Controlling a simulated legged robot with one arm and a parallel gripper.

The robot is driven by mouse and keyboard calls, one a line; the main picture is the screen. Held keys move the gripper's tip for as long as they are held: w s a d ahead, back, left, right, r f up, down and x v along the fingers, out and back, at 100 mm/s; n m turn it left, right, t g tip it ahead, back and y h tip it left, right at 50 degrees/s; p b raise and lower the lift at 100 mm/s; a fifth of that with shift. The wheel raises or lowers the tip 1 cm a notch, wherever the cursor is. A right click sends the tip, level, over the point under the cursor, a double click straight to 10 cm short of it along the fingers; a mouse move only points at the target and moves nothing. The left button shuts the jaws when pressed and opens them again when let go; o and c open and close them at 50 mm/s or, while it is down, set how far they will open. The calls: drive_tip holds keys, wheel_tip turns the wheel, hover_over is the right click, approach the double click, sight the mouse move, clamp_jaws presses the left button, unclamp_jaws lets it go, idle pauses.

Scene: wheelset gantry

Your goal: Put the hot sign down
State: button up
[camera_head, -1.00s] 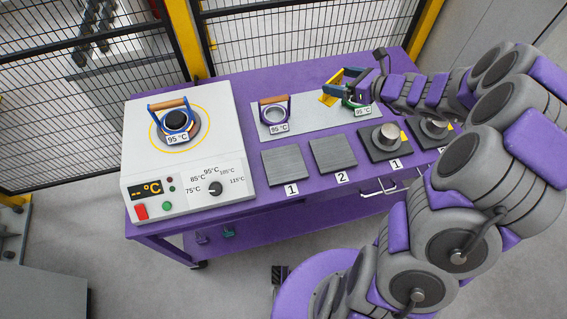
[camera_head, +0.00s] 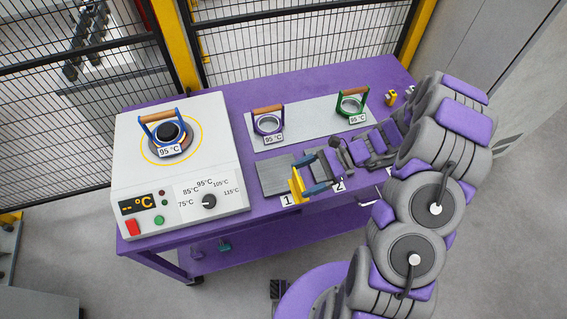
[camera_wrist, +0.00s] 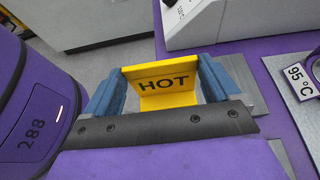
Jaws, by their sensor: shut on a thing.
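The yellow hot sign (camera_head: 296,186) is held in my gripper (camera_head: 304,174), over the front part of the purple table, by the plate labelled 1. In the wrist view the sign (camera_wrist: 168,84) sits between my two blue fingers, with the word HOT readable and facing the camera. My gripper is shut on the sign. From these views I cannot tell whether the sign's lower edge touches the plate or hangs above it.
Plate 1 (camera_head: 270,178) is partly under the sign; plate 2 is mostly hidden by my gripper. A purple ring (camera_head: 267,124) and a green ring (camera_head: 352,105) stand on the grey mat (camera_head: 310,118). The heater (camera_head: 210,125) with a blue-handled ring (camera_head: 163,130) stands left.

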drive_tip(key=w+a+f+b, duration=0.1)
drive_tip(key=w+a, duration=0.1)
drive_tip(key=w, duration=0.1)
drive_tip(key=w+a+f+b, duration=0.1)
drive_tip(key=w+a+f, duration=0.1)
drive_tip(key=w, duration=0.1)
drive_tip(key=w+a+f+b, duration=0.1)
drive_tip(key=w+a, duration=0.1)
drive_tip(key=w, duration=0.1)
drive_tip(key=shift+f, duration=0.35)
drive_tip(key=shift+r, duration=0.1)
drive_tip(key=shift+s, duration=0.1)
drive_tip(key=o, duration=1.1)
drive_tip(key=shift+c, duration=0.2)
